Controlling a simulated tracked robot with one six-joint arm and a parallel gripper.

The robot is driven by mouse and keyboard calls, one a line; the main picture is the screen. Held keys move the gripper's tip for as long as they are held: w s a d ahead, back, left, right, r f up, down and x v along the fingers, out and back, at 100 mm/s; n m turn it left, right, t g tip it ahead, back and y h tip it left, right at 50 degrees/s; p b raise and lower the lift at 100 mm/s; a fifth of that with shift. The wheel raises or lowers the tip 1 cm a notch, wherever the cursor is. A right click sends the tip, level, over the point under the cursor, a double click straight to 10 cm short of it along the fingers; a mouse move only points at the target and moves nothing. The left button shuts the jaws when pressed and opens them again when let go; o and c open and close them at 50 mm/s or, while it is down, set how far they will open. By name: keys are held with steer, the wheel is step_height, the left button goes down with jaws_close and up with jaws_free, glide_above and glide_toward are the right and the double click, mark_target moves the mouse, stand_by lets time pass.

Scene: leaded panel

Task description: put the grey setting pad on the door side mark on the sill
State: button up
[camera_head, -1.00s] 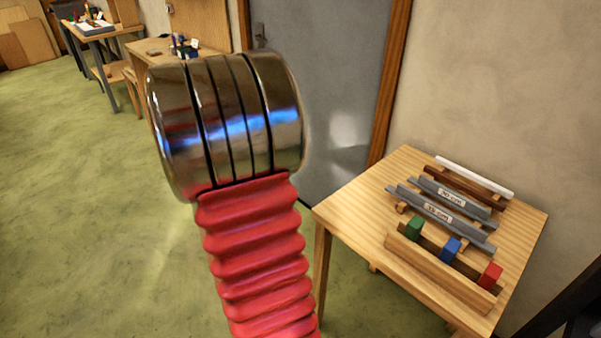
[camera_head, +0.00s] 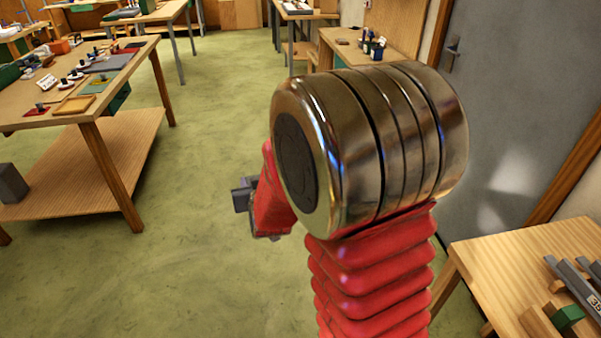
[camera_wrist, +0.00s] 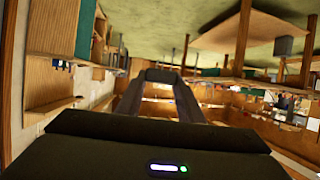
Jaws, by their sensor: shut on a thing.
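My gripper (camera_head: 250,208) shows beyond my red-sleeved arm in the head view, partly hidden by it and held above the green floor. In the wrist view, my gripper's two dark fingers (camera_wrist: 162,85) run away from the camera and are shut on a small dark grey piece (camera_wrist: 163,75), which looks like the grey setting pad. Its outline is hard to separate from the fingertips. I cannot make out the sill or its door side mark in either view.
A wooden workbench (camera_head: 88,113) with small tools, mats and trays stands at the left. A small wooden table (camera_head: 490,262) with a green block (camera_head: 567,317) and grey bars is at the lower right. A grey door (camera_head: 515,100) is behind it. Open green floor (camera_head: 215,130) lies between.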

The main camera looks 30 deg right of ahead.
steer(key=a+n+y, duration=0.3)
steer(key=a, duration=0.8)
steer(key=shift+w+a+f+t+y, duration=0.25)
steer(key=shift+a+f+t+y, duration=0.05)
steer(key=shift+a+f+y, duration=0.1)
